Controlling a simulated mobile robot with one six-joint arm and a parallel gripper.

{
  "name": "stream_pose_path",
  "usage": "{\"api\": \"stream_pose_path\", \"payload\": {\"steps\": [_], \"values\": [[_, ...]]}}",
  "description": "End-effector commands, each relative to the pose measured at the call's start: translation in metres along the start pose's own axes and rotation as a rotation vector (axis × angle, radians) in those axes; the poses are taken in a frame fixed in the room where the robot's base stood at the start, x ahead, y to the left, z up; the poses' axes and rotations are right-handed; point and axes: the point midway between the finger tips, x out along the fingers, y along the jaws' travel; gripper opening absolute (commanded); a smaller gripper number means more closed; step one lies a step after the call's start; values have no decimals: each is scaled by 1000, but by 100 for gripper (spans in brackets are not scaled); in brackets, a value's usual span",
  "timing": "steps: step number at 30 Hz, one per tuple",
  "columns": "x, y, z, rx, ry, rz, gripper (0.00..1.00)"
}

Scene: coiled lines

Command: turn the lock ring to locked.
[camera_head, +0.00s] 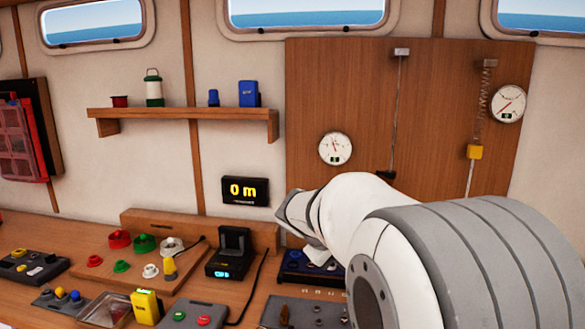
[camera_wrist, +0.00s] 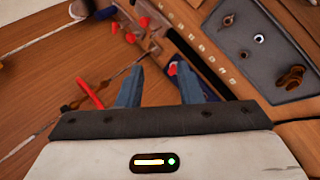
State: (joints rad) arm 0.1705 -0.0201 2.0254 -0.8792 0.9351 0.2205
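I cannot tell for sure which part is the lock ring. In the head view, a red ring-shaped fitting (camera_head: 119,239), a green one (camera_head: 144,243) and a pale one (camera_head: 172,246) stand in a row on the wooden bench at the left. A dark cable runs by the pale one. In the wrist view, my gripper (camera_wrist: 160,80) is open, with its two blue-grey fingers apart and nothing between them. In the head view my arm reaches in from the right, and its fingers cannot be made out. It is well to the right of the three fittings.
A dark box with a lit screen (camera_head: 228,254) stands between the fittings and my arm. A yellow box (camera_head: 146,307) and a clear tray (camera_head: 104,309) lie in front. In the wrist view, a grey panel with knobs (camera_wrist: 258,45) is at the upper right.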

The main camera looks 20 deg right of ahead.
Motion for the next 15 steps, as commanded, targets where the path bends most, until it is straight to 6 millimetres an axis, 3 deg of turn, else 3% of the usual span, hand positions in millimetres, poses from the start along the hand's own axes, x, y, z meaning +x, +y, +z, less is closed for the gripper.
{"api": "stream_pose_path", "payload": {"steps": [3,9,15], "values": [[26,54,-45,-44,6,190,33],[61,134,-113,-123,40,498,33],[80,180,-159,-188,78,710,33]]}}
